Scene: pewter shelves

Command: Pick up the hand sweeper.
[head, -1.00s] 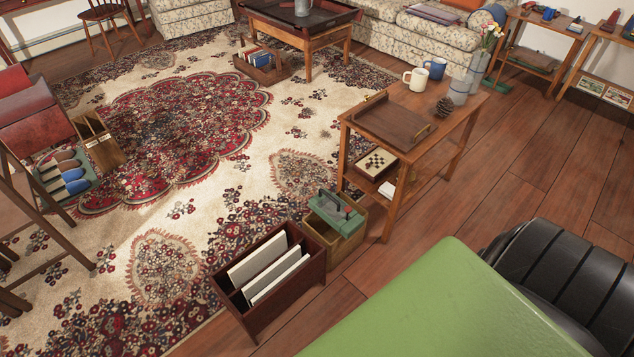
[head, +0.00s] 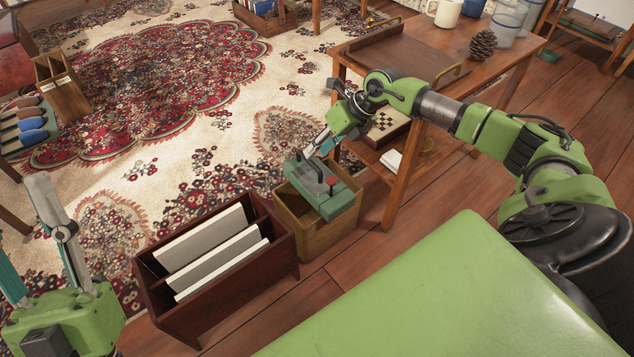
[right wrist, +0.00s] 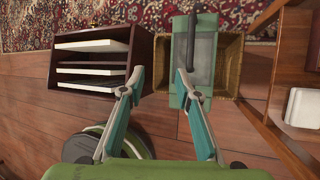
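The hand sweeper, a green-grey body with a dark handle (head: 338,204), rests on top of a wooden box (head: 318,240). It also shows in the right wrist view (right wrist: 201,65). My right gripper (head: 322,148) is open and empty, just above and behind the sweeper in the head view. In the right wrist view (right wrist: 160,76) its right fingertip overlaps the sweeper's left edge, and its left fingertip is near the dark rack. I cannot tell whether it touches. My left gripper (head: 22,225) is open and empty at the lower left, partly cut off.
A dark wooden rack (head: 166,305) with white boards stands left of the box. A wooden side table (head: 396,190) with a tray (head: 400,54), mugs and a pinecone (head: 483,44) stands close on the right. Patterned rug lies beyond; bare floor shows in front.

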